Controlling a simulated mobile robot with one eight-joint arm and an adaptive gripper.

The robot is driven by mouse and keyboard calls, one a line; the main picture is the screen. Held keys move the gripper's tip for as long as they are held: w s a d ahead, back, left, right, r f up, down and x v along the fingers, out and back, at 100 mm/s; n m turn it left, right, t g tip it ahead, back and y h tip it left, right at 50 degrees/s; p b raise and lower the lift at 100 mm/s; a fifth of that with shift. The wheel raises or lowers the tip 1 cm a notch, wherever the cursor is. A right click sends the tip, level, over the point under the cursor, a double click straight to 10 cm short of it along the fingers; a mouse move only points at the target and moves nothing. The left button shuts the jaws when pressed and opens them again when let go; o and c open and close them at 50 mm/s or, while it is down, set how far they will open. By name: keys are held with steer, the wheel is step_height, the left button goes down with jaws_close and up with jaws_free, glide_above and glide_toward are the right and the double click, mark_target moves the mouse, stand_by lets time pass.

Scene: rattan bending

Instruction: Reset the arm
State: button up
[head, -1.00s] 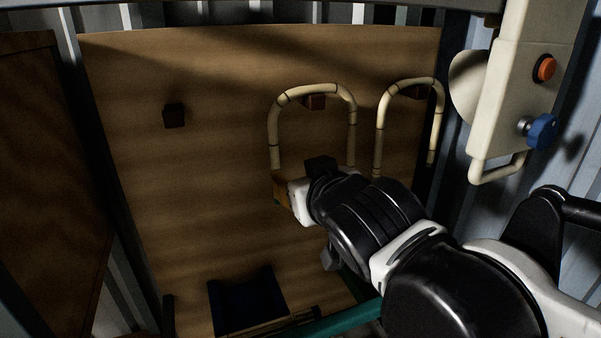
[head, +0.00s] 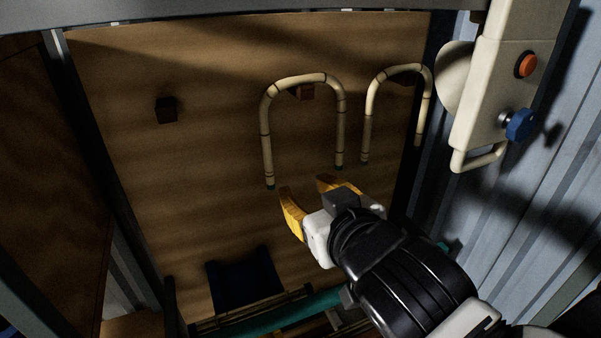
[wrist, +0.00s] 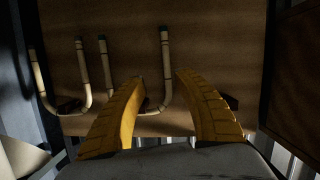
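My gripper (head: 304,190) has yellow fingers. It is open and empty, below the lower ends of the left rattan hoop in the head view. One bent rattan hoop (head: 265,128) hangs as an upside-down U on a dark peg (head: 305,92) on the wooden board (head: 200,200). A second bent hoop (head: 369,115) hangs to its right. In the wrist view both hoops appear inverted, the nearer one (wrist: 166,70) partly behind the left finger.
A bare dark peg (head: 166,110) sticks out at the board's upper left. A cream machine (head: 490,100) with an orange button (head: 526,65) and blue knob (head: 520,125) stands at the right. A dark blue holder (head: 243,282) and green bar (head: 270,313) lie low.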

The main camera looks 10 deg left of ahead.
steer(key=shift+s+d, duration=0.25)
steer(key=shift+s, duration=0.1)
steer(key=s+d+f+m+g+h+b, duration=0.1)
steer(key=d+f+m+g+h+b, duration=0.1)
steer(key=d+f+b, duration=0.6)
steer(key=s+d+f+m+g+h+b, duration=0.2)
steer(key=d+f+b, duration=0.6)
steer(key=f+b, duration=1.1)
steer(key=s+d+f+m+g+h+b, duration=0.1)
steer(key=d+f+b, duration=0.7)
steer(key=f, duration=2.1)
steer(key=s+m+h+b, duration=0.1)
steer(key=m+b, duration=0.1)
steer(key=b, duration=0.4)
steer(key=shift+f+g+h, duration=0.35)
steer(key=shift+g+h, duration=0.05)
